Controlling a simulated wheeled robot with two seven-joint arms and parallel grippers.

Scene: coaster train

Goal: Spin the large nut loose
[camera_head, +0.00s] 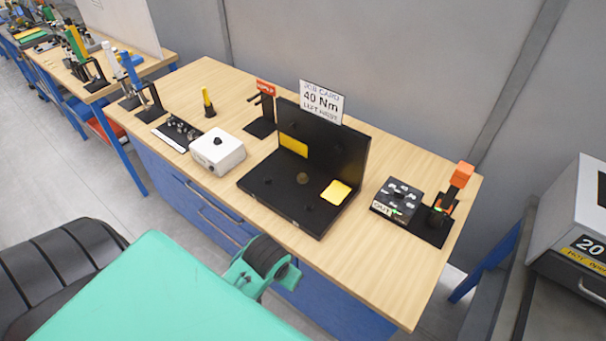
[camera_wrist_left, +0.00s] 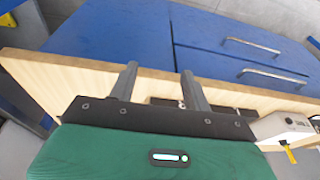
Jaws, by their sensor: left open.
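A black L-shaped fixture (camera_head: 355,155) stands on the wooden bench, with a flat base and an upright back panel. A small round brownish piece (camera_head: 303,178) sits near the middle of its base; it may be the large nut, but it is too small to tell. Yellow patches mark the back panel and the base. My left gripper (camera_wrist_left: 158,70) shows in the left wrist view with its two dark fingers apart and nothing between them. It is near the bench's front edge, apart from the fixture. My right gripper is not in view.
A white box with a black knob (camera_head: 217,152) stands left of the fixture. A black panel marked OUT (camera_head: 397,200) and an orange-topped stand (camera_head: 461,175) are at right. A 40 Nm job card (camera_head: 321,101) tops the fixture. The bench's front right (camera_head: 390,270) is clear.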

